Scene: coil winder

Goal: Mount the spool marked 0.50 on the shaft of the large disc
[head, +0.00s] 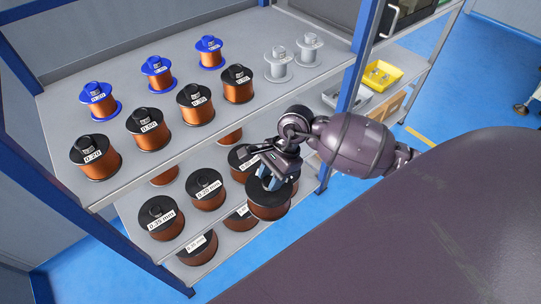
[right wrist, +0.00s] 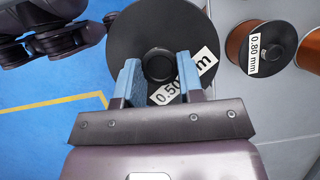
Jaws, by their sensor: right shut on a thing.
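My right gripper (head: 266,171) is shut on the top hub of a large copper-wire spool (head: 268,204) with a black flange, at the front edge of the lower shelf. In the right wrist view its blue-padded fingers (right wrist: 161,80) stand on either side of the round black hub. The white label (right wrist: 187,78) on this flange reads 0.50 and is partly covered by a finger. I cannot tell whether the spool touches the shelf. The large disc and its shaft do not show. My left gripper does not show.
A blue-framed rack has an upper shelf (head: 215,107) with small copper spools, blue-flanged spools and two empty grey spools (head: 279,63). Below, several large spools stand close beside the held one, including one marked 0.80 mm (right wrist: 268,47). A yellow bin (head: 381,74) sits at right. Blue floor lies in front.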

